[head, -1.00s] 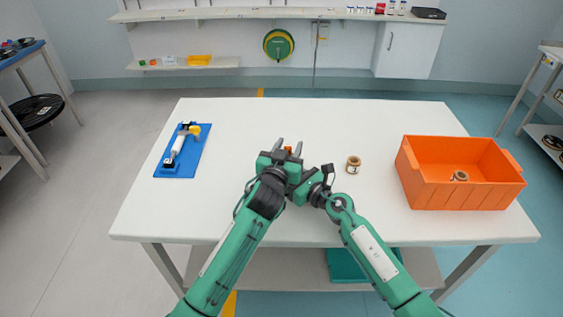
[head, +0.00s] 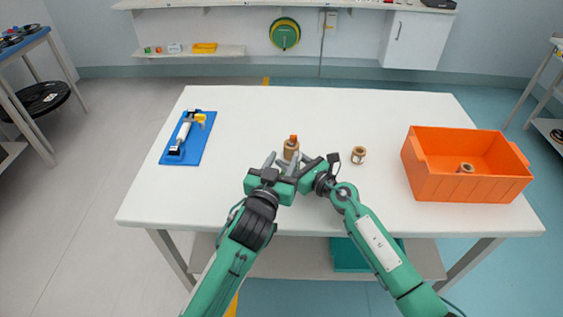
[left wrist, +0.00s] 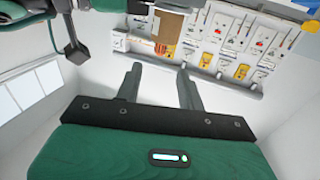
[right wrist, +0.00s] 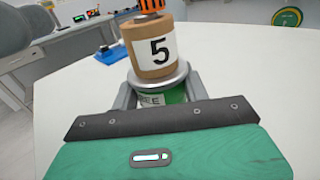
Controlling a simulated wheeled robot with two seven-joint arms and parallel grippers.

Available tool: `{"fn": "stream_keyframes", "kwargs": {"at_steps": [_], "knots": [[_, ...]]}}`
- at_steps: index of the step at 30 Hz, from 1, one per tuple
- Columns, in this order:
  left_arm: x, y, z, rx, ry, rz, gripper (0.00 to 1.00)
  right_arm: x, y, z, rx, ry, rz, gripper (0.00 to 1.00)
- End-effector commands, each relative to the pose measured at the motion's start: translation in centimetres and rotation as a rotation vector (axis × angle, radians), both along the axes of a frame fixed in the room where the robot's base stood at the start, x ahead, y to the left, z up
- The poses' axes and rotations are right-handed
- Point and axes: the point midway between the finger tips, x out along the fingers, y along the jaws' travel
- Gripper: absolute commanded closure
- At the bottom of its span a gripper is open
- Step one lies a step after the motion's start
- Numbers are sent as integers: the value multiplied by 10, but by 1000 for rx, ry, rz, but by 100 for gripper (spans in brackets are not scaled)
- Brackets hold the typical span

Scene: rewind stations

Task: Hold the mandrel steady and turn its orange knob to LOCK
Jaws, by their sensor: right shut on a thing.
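The mandrel stands upright near the table's middle, carrying a brown core (head: 291,152) with a white label marked 5 in the right wrist view (right wrist: 155,48). Its orange knob (head: 293,138) is on top; the right wrist view shows the knob (right wrist: 151,5) cut off at the upper edge. My right gripper (right wrist: 160,92) is shut on the mandrel below the core, at a grey flange and a green-and-white band with partly hidden lettering. My left gripper (head: 275,160) is in front and left of the mandrel; its fingers (left wrist: 160,80) are apart and empty. Any LOCK mark is not visible.
A small brown core (head: 358,155) stands on the table to the right. An orange bin (head: 470,190) holds another core (head: 466,168). A blue stand (head: 198,150) with a white roller and yellow part is at the left. The white table (head: 210,200) is otherwise clear.

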Motion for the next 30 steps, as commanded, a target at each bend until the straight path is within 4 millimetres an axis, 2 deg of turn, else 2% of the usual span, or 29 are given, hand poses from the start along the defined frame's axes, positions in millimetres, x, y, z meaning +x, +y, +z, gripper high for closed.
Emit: {"fn": "stream_keyframes", "kwargs": {"at_steps": [8,16,22,30], "knots": [[2,-5,5,7,-31,-68,62,0,0,0,0,0,0,84],[4,-11,9,16,-81,-273,62,0,0,0,1,-1,0,84],[7,3,4,21,-72,-401,62,0,0,0,1,-1,0,84],[13,39,-1,14,-26,-501,62,0,0,0,1,-1,0,84]]}}
